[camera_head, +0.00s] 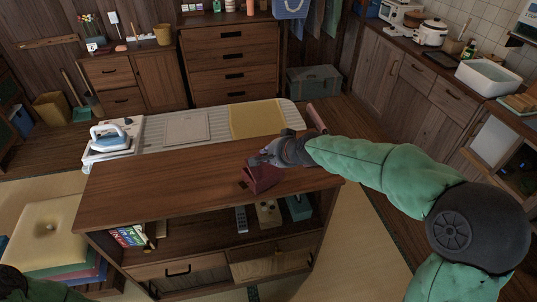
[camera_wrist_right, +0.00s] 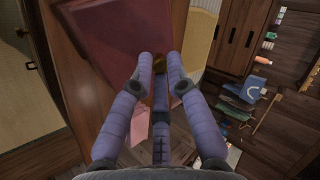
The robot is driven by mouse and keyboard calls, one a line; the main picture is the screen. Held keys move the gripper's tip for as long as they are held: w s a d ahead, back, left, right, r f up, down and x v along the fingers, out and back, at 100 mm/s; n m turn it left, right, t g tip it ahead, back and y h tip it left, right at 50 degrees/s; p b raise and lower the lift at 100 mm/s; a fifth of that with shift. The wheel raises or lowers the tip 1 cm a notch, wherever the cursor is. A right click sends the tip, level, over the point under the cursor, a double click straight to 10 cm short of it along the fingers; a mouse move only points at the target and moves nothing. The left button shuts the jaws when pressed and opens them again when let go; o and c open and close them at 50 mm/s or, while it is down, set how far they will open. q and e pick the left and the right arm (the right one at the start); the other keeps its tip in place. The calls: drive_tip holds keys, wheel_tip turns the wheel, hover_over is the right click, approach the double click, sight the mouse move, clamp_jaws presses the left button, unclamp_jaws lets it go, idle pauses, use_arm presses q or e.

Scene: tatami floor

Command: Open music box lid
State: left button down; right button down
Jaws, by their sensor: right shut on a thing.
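The music box (camera_head: 262,178) is a small dark red box on the wooden table top, near the middle of the head view. Its large red face (camera_wrist_right: 118,35) fills the upper left of the right wrist view. My right gripper (camera_head: 264,157) is at the box's upper far edge, and its fingers (camera_wrist_right: 160,62) are shut on the box there. A small brassy part (camera_wrist_right: 159,66) shows between the fingertips. The fingers hide part of the box, and I cannot tell how far the lid is raised. My left gripper is not in view; only a bit of my left arm shows at lower left.
The wooden table (camera_head: 150,190) is mostly bare to the left of the box. Its shelf holds books (camera_head: 128,236) and small items. An ironing board (camera_head: 190,128) with an iron (camera_head: 110,138) stands behind. A pinkish roll (camera_head: 316,117) lies at the table's far right.

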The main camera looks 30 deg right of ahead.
idle(0.7)
drive_tip(key=c, duration=1.2)
unclamp_jaws()
drive_tip(key=v, duration=1.2)
